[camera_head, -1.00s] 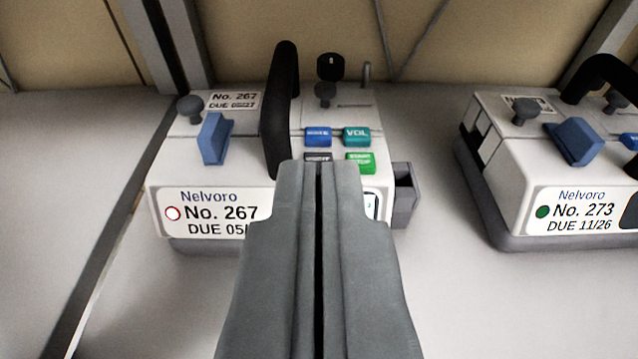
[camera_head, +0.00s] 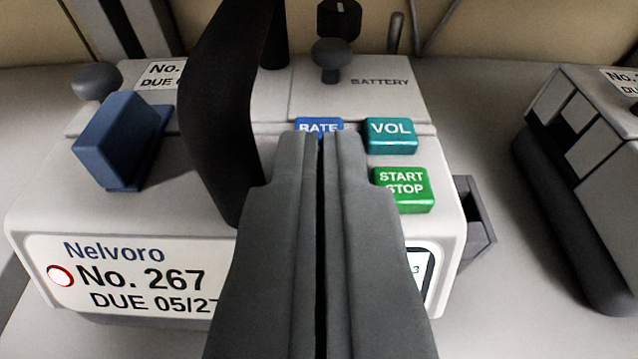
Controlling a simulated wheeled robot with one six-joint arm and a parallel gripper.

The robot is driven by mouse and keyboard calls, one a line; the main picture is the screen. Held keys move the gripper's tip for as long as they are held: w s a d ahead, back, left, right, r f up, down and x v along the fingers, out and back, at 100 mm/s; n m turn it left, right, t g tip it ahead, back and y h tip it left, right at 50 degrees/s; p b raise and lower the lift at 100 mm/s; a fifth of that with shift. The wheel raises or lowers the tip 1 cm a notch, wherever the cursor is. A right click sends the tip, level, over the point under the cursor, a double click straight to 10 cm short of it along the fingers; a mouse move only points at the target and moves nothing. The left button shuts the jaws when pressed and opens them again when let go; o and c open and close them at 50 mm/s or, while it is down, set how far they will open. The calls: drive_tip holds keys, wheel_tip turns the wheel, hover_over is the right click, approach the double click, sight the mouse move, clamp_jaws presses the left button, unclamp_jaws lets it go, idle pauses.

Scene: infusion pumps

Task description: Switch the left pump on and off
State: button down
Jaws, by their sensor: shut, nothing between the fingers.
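The left pump (camera_head: 130,215) is a pale box labelled Nelvoro No. 267, with a white indicator ringed in red at its lower left. Its top has a blue RATE button (camera_head: 319,125), a teal VOL button (camera_head: 391,135) and a green START STOP button (camera_head: 403,189). My gripper (camera_head: 320,140) is shut and empty, reaching over the pump with its tips just below the RATE label in the picture. It hides the dark button seen earlier there and most of the screen (camera_head: 417,275). I cannot tell whether the tips touch the pump.
The pump's black handle (camera_head: 225,100) arches up just left of my gripper. A blue clamp-like block (camera_head: 124,140) and grey knobs (camera_head: 333,58) stand on the pump. A second pump (camera_head: 590,140) stands at the right edge, with bare bench between.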

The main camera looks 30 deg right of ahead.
drive_tip(key=shift+f, duration=0.15)
drive_tip(key=shift+f, duration=1.05)
wheel_tip(320, 180, up, 5)
drive_tip(key=shift+f, duration=0.2)
drive_tip(key=v, duration=1)
drive_tip(key=shift+r, duration=0.25)
